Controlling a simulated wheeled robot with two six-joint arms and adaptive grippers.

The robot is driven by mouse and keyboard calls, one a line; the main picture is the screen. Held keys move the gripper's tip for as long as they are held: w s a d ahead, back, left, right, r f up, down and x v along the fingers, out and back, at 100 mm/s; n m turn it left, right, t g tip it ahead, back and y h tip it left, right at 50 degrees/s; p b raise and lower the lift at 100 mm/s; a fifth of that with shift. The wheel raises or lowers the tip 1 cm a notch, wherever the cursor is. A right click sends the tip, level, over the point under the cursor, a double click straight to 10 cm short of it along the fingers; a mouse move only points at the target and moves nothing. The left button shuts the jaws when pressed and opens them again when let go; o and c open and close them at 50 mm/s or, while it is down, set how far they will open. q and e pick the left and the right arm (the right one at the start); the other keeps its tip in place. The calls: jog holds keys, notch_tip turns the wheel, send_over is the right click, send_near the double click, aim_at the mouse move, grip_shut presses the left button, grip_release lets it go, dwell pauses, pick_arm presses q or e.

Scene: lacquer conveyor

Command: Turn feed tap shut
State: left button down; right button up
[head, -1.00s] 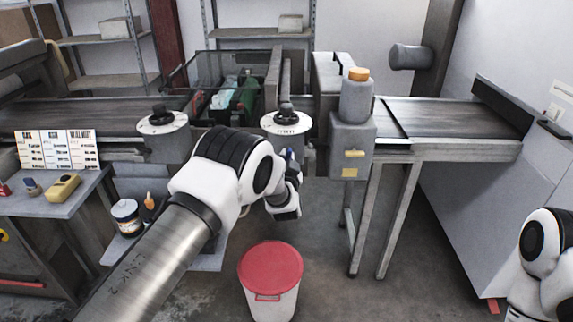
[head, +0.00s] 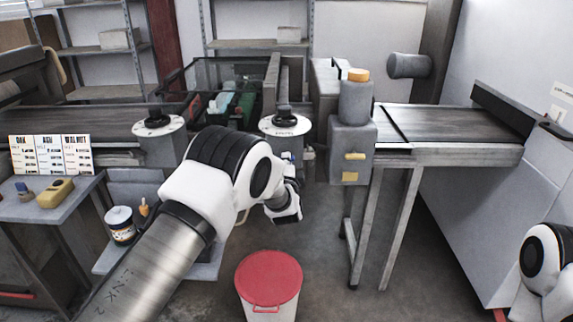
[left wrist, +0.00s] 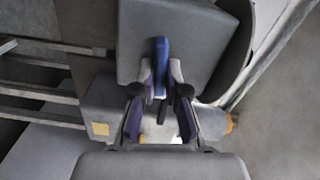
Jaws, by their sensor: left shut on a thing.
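A blue lever (left wrist: 161,55), apparently the feed tap's handle, stands out from a grey block (left wrist: 190,35) in the left wrist view. My left gripper (left wrist: 160,88) is shut on this lever, with a dark finger on either side of its lower end. In the head view my left gripper (head: 291,185) is below the middle dial post (head: 285,126), mostly hidden by my own wrist. Only a small bit of blue shows there, so I cannot tell the lever's angle from that view. My right gripper is out of view; only part of my right arm shows at lower right.
A grey box (head: 338,165) with a yellow handle stands right of my left gripper, carrying an orange-capped bottle (head: 355,100). A red-lidded bin (head: 268,272) stands on the floor below. A white jar (head: 120,224) is at left. Floor right of the bin is clear.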

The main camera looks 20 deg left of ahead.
pick_arm(q)
jog(key=shift+f+m, duration=0.1)
jog(key=shift+m, duration=0.7)
jog(key=c, duration=1.2)
grip_release()
jog(key=v, duration=1.2)
